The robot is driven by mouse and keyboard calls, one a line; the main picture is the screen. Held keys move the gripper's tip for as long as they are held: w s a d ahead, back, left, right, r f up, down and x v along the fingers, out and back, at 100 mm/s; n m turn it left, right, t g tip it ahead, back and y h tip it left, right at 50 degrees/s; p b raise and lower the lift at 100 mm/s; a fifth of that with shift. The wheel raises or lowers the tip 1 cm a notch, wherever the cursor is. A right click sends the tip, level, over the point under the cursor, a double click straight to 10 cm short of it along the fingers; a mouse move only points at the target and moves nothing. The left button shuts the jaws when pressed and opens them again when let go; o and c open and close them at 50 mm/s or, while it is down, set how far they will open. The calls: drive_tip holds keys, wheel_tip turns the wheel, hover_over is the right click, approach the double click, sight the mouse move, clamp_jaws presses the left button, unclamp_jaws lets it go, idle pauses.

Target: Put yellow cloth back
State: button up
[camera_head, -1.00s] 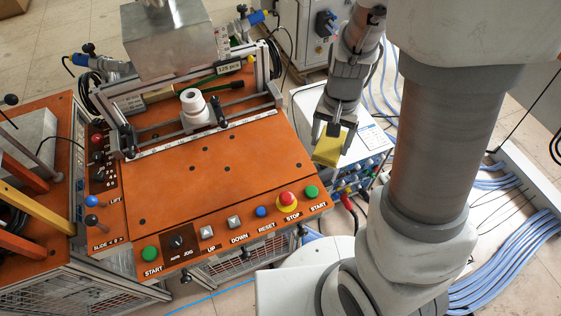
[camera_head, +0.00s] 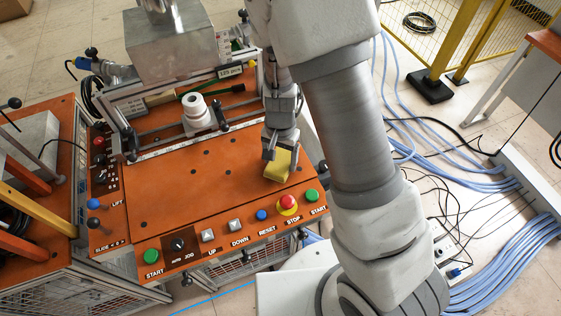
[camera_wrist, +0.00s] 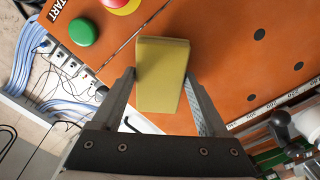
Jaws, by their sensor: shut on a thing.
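The yellow cloth (camera_head: 278,165) is a folded, block-like piece held at the end of my gripper (camera_head: 270,157) in the head view. It appears over the right part of the orange machine table (camera_head: 160,200), behind the red stop button. In the wrist view the yellow cloth (camera_wrist: 162,72) sits between the two fingers of my gripper (camera_wrist: 160,85), which is shut on it. The cloth's far end points toward the red and green buttons. I cannot tell whether the cloth touches the table.
A front panel carries the green start button (camera_head: 311,195), the red stop button (camera_head: 288,202) and several others. A white cylindrical part (camera_head: 197,110) stands on the rail at the back of the table. A metal block (camera_head: 170,45) hangs above. The table's middle and left are clear.

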drive_tip(key=shift+f, duration=0.85)
drive_tip(key=shift+f, duration=0.1)
drive_tip(key=o, duration=1.1)
wheel_tip(320, 180, up, 12)
drive_tip(key=p, duration=0.1)
wheel_tip(320, 180, up, 14)
drive_tip(key=n+t+y, duration=0.2)
drive_tip(key=n, duration=0.1)
hover_over(281, 161)
drive_tip(key=s+d, duration=0.4)
drive_tip(key=s, duration=0.1)
drive_tip(key=s+d+r+t, duration=0.1)
drive_tip(key=s+d+r, duration=0.1)
drive_tip(key=s, duration=0.1)
drive_tip(key=s+d+r+n+t+h, duration=0.1)
drive_tip(key=s+r, duration=0.2)
drive_tip(key=s+d+r+n+t+h, duration=0.1)
drive_tip(key=s+d+r, duration=0.1)
drive_tip(key=s+r, duration=0.1)
drive_tip(key=shift+d+r+t, duration=0.15)
drive_tip(key=shift+d+t, duration=0.15)
drive_tip(key=shift+d, duration=0.05)
